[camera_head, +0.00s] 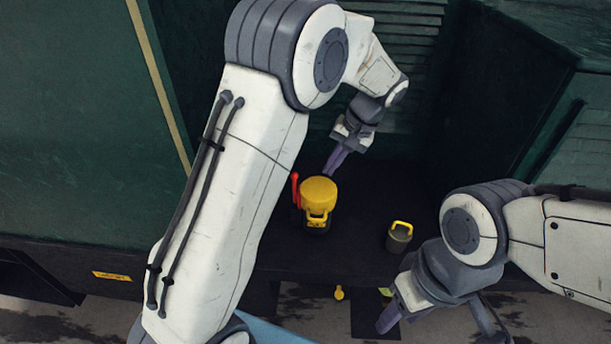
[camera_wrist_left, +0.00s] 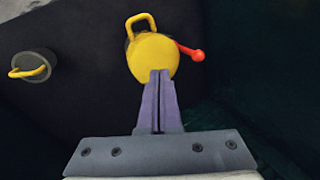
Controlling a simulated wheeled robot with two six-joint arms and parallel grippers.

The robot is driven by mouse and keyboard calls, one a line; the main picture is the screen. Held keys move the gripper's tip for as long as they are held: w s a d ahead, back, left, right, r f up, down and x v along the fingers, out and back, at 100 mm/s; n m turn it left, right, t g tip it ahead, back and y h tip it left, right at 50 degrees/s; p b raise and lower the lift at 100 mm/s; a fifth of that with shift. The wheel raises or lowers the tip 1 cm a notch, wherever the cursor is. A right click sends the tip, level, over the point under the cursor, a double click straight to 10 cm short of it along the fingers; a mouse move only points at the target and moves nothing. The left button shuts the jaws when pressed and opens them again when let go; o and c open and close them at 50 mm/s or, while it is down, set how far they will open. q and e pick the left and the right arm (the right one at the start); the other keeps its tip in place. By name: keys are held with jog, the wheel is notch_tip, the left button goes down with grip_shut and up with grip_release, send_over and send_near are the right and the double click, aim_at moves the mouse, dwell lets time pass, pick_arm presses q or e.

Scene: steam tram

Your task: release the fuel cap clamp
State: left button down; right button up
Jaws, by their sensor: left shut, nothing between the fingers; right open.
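The yellow fuel cap (camera_head: 319,192) sits on a dark ledge, with a yellow loop handle (camera_head: 318,218) on its near side. A red clamp lever (camera_head: 295,188) with a round knob stands at its left side. In the left wrist view the cap (camera_wrist_left: 153,57) lies just past the fingertips, and the red lever (camera_wrist_left: 190,51) sticks out to the right. My left gripper (camera_head: 330,172) is shut and empty, with its tips over or beside the cap's far edge; contact is unclear. My right gripper (camera_head: 390,318) is open and empty, low in front of the ledge.
A small grey pot (camera_head: 399,238) with a yellow handle stands on the ledge right of the cap; it also shows in the left wrist view (camera_wrist_left: 35,66). Green walls (camera_head: 70,130) enclose the ledge at the left, back and right. A small yellow item (camera_head: 339,292) shows below the ledge edge.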

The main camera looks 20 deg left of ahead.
aim_at(305, 189)
pick_arm(q)
jog(key=p+x, duration=0.1)
jog(key=x, duration=0.4)
jog(key=shift+a+f, duration=0.15)
jog(key=shift+f, duration=0.15)
jog(key=a+p, duration=0.2)
jog(key=a, duration=0.1)
jog(key=shift+s+a+f, duration=0.15)
jog(key=shift+s, duration=0.05)
jog(key=shift+a+f+p, duration=0.15)
jog(key=shift+a+p, duration=0.15)
jog(key=shift+a, duration=0.1)
pick_arm(e)
notch_tip(305, 189, up, 4)
